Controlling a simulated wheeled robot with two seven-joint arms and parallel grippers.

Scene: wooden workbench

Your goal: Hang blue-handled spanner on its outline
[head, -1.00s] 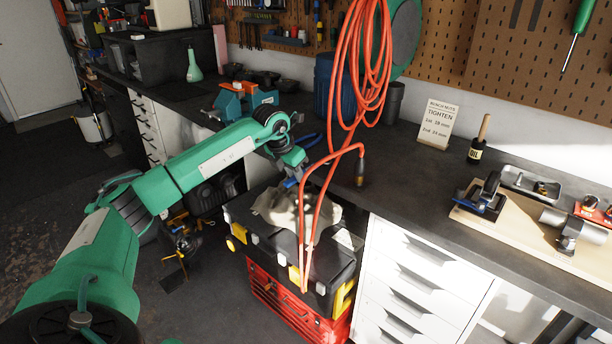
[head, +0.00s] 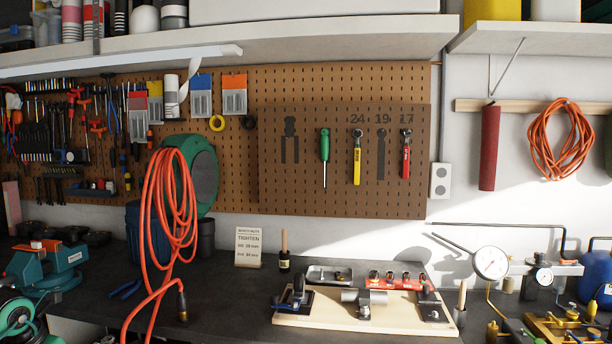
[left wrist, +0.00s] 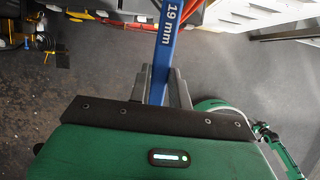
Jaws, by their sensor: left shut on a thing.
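The blue-handled spanner (left wrist: 168,45) shows in the left wrist view as a blue handle marked "19 mm", its far end cut off by the top edge. My left gripper (left wrist: 158,88) is shut on this handle. In the head view, the dark spanner outline (head: 381,155) under the label "19" is empty on the brown tool panel (head: 280,195). It lies between a yellow-handled spanner (head: 357,160) under "24" and a red-handled spanner (head: 405,155) under "17". The head view does not show the left gripper or the held spanner. My right gripper is in neither current view.
A green screwdriver (head: 324,150) hangs left of the spanners, beside an empty pliers outline (head: 290,140). An orange hose (head: 170,200) hangs at the left. Blue-handled pliers (head: 125,289) lie on the bench.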

